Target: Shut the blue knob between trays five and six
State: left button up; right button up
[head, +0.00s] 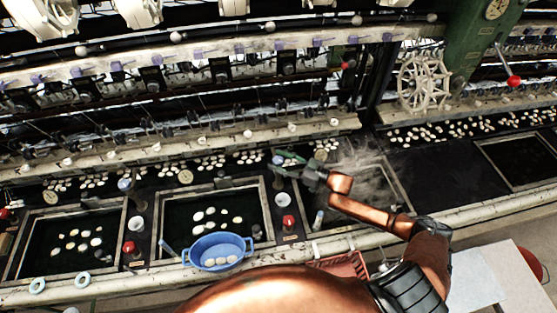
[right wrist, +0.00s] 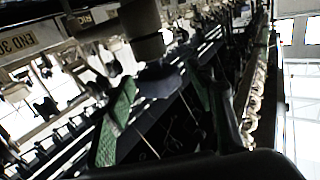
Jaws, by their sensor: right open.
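A blue knob (head: 277,160) on a grey post stands between the middle tray (head: 270,212) and the steaming tray (head: 398,188) at the right. My right gripper (head: 289,158) reaches in from the right at this knob, its green-padded fingers open. In the right wrist view a dark blue-grey knob (right wrist: 158,80) on a grey post shows between the spread green pads of the gripper (right wrist: 162,105); I cannot tell whether they touch it. Another blue knob (head: 124,184) stands left of the middle tray. I cannot read tray numbers. My left gripper is not in view.
Red knobs (head: 288,222) stand nearer the front edge. A blue basin (head: 217,251) with pale cocoons sits at the middle tray's front, and a red basket (head: 342,265) is right of it. Reeling machinery (head: 200,85) runs behind, with a spoked wheel (head: 424,82).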

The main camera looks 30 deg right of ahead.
jog(key=shift+c, duration=0.4)
jog(key=c, duration=1.1)
